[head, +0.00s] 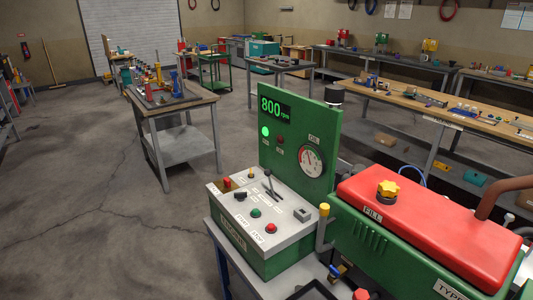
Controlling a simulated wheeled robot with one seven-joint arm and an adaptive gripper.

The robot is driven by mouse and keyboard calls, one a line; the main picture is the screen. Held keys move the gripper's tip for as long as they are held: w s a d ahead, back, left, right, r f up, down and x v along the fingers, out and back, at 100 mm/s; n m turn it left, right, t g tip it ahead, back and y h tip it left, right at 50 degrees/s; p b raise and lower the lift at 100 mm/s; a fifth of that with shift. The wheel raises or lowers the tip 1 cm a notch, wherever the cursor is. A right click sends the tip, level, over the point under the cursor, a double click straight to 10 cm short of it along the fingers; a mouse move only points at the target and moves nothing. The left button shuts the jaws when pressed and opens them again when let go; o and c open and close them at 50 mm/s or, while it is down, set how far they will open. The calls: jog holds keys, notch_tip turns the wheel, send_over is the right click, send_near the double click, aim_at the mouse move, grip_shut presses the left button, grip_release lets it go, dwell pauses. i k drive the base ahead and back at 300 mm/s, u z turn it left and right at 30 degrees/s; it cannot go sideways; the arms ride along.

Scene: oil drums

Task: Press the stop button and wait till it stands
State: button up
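A control box (262,259) with a grey sloping top stands on a bench beside a green engine. A red button (270,228) sits near its front edge, with a green button (255,212) just to its left. Their small labels are too small to read surely; the red one looks like the stop button. On the upright green panel (318,123), the display (271,107) reads 800 rpm. The green lamp (265,131) is lit and the red lamp (280,140) looks dark. The oil gauge (312,161) has a needle. My gripper is not in view.
The engine (375,249) with a red cover (430,222) and yellow cap (388,189) is right of the box. A lever (270,182), other switches and a yellow-tipped handle (324,225) stand near the buttons. Floor left of the bench is clear.

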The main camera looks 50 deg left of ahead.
aim_at(271, 227)
jog(key=u, duration=0.55)
jog(key=k, duration=1.15)
jog(key=u, duration=0.75)
jog(key=i, duration=0.75)
jog(key=u, duration=0.15)
